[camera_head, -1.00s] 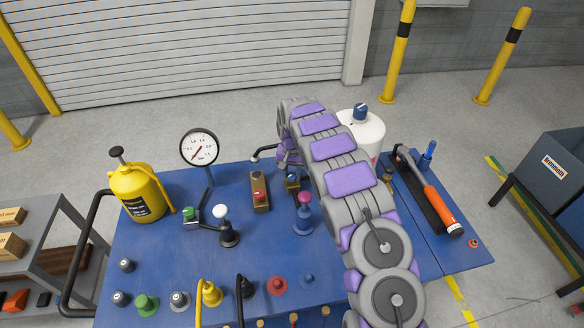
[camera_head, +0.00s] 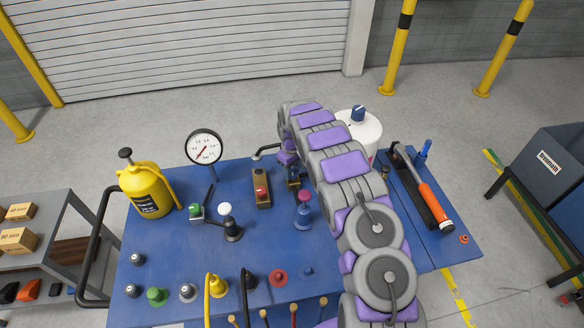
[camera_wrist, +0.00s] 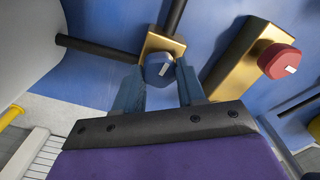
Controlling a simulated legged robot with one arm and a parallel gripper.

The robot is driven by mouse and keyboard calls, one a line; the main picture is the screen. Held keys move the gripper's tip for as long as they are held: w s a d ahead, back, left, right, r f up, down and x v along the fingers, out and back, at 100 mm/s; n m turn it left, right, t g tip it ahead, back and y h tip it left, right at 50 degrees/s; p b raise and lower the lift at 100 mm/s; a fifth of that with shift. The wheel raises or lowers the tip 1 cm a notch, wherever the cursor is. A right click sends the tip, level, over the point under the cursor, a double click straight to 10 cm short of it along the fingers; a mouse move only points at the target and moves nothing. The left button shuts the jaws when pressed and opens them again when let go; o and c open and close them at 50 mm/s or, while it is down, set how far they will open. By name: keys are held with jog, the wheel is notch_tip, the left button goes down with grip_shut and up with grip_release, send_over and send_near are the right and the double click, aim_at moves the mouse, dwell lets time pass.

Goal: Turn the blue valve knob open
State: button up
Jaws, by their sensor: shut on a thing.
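The blue valve knob (camera_wrist: 159,68) sits on a small brass valve body (camera_wrist: 163,44) with dark pipes running from it. It has a pale mark on its face. My gripper (camera_wrist: 161,70) has its two blue fingers on either side of the knob and is shut on it in the wrist view. In the head view my arm reaches over the blue bench (camera_head: 240,255) to this valve, and my gripper and the knob are mostly hidden there. How far the knob is turned is not clear.
A brass valve with a red knob (camera_head: 261,190) stands just beside. A gauge (camera_head: 204,147), a yellow can (camera_head: 147,190) and a white-topped lever (camera_head: 226,210) are to the left.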

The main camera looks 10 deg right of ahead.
aim_at(292, 172)
jog(key=shift+w+r+n, duration=0.15)
jog(key=shift+n, duration=0.55)
jog(key=shift+p, duration=0.3)
jog(key=o, duration=1.1)
jog(key=shift+c, duration=0.2)
notch_tip(292, 172, up, 17)
jog(key=shift+p, duration=0.3)
